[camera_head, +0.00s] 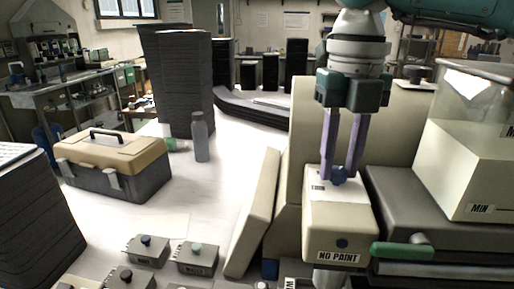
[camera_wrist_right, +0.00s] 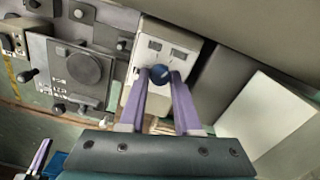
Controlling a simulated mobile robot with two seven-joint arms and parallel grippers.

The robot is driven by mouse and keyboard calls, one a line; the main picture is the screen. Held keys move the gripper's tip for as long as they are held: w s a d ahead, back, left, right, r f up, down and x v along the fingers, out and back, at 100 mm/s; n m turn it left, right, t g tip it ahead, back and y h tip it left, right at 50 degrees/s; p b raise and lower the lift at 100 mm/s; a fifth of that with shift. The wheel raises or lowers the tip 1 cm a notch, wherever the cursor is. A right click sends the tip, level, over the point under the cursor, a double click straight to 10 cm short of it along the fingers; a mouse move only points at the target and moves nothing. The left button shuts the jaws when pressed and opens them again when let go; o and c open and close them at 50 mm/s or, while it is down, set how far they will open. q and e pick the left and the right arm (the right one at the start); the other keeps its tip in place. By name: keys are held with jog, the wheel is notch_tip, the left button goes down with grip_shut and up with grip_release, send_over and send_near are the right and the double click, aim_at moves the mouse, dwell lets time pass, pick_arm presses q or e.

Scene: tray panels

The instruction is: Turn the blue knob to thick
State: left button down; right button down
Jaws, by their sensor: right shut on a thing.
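The blue knob (camera_head: 339,174) sits on the top face of a small cream box labelled "NO PAINT" (camera_head: 340,232). My right gripper (camera_head: 341,172) points down with its purple fingers on either side of the knob, shut on it. In the right wrist view the knob (camera_wrist_right: 160,74) shows between the fingertips. Two small dark labels (camera_wrist_right: 155,45) lie beyond the knob; their words are too small to read. Purple strips (camera_wrist_right: 40,156) at the lower left of that view look like my left gripper's fingers; their opening is unclear. The head view does not show my left gripper.
A cream panel (camera_head: 252,212) leans left of the box. A machine with a green handle (camera_head: 402,251) and a "MIN" label stands right. Several small knobbed grey boxes (camera_head: 198,257) lie at front left. A toolbox (camera_head: 115,163) and grey bottle (camera_head: 200,138) stand farther back.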

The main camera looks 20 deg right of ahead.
aim_at(339, 171)
jog(key=c, duration=0.6)
grip_release()
jog(key=shift+r, duration=0.5)
notch_tip(339, 171, up, 9)
jog(key=b, duration=0.2)
